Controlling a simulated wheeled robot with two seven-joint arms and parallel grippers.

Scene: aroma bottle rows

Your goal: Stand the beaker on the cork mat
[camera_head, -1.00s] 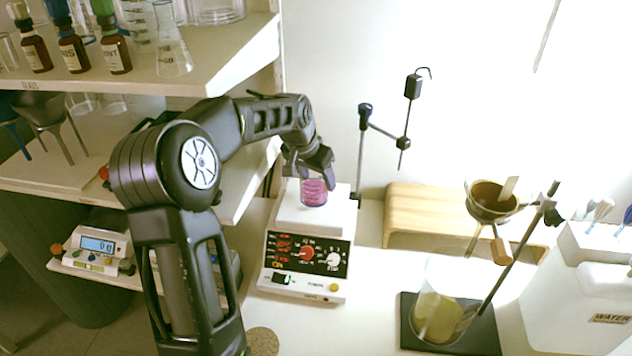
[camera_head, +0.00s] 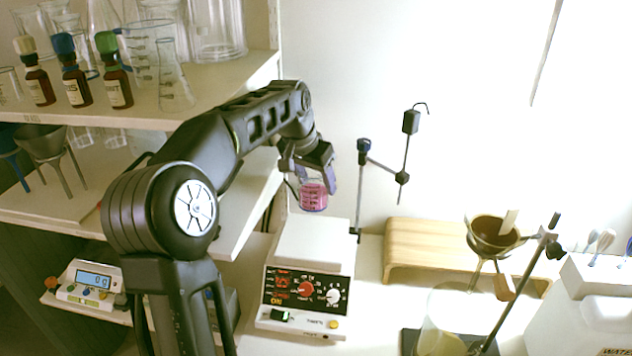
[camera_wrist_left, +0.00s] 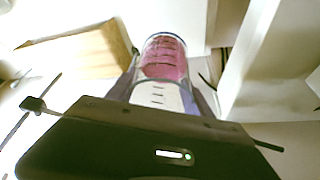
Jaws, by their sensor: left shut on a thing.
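The beaker (camera_head: 313,196) is a small clear glass with pink liquid and dark graduation marks. My left gripper (camera_head: 312,172) is shut on it and holds it upright, just above the white top of the hotplate stirrer (camera_head: 310,240). In the left wrist view the beaker (camera_wrist_left: 164,62) sits between the two fingers. The cork mat is out of view now; the earlier head view shows part of it at the bottom edge, in front of the stirrer. My right gripper is not in view.
A shelf (camera_head: 235,85) with bottles and glassware is at the left. A retort stand (camera_head: 362,190) rises beside the stirrer. A wooden bench (camera_head: 430,245), a funnel on a stand (camera_head: 494,240) and a large beaker (camera_head: 440,318) are at the right.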

